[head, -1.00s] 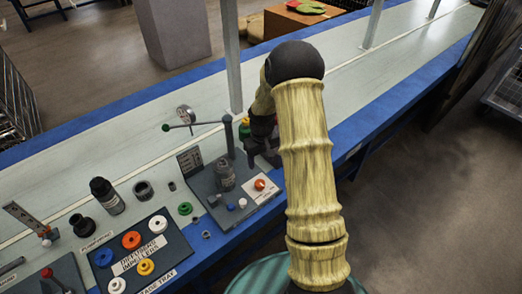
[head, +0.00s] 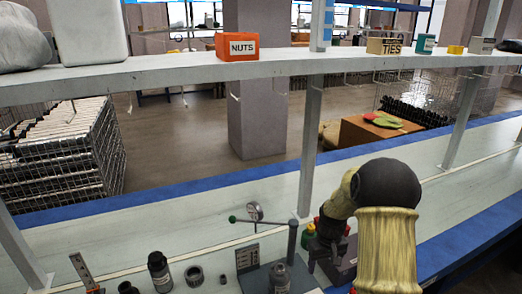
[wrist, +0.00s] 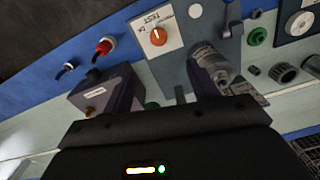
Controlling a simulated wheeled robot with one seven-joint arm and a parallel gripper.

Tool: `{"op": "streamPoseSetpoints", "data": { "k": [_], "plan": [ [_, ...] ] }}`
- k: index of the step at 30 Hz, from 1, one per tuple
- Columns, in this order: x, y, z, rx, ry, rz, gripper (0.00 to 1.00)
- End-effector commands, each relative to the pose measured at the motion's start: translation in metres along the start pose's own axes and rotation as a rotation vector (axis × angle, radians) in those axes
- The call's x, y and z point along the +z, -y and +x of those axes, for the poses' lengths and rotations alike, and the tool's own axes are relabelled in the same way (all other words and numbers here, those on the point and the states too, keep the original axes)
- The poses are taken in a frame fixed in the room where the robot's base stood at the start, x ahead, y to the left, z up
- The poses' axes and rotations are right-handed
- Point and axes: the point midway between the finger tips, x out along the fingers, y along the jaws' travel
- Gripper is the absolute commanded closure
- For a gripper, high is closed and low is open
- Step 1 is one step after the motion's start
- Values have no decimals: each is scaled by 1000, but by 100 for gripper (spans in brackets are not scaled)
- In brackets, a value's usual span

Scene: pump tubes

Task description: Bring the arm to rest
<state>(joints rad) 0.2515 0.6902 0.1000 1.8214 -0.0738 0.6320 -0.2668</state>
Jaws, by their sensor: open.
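My arm (head: 388,245), with pale yellow ribbed covers and a dark joint, rises at the lower right of the head view. It bends down over the bench. My gripper (wrist: 162,92) is open in the wrist view, its two dark fingers apart with nothing seen between them. In the head view my gripper (head: 326,248) hangs just right of the grey test stand (head: 247,258), its fingertips not clear. In the wrist view a grey metal pump part (wrist: 213,65) on the stand lies beyond the right finger. I cannot tell whether they touch.
A small grey box (wrist: 106,90) lies near the left finger. A green-tipped lever (head: 265,222) rises left of my gripper. Above the bench runs a white shelf (head: 170,70) with an orange NUTS bin (head: 237,47).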

Motion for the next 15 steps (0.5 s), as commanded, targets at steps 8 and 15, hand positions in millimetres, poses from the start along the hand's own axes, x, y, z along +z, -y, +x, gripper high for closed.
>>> {"op": "streamPoseSetpoints", "data": {
  "k": [8, 15],
  "plan": [
    [48, 46, -84, 34, -72, 37, 41],
    [112, 86, -144, 47, -150, 89, 41]
  ]
}}
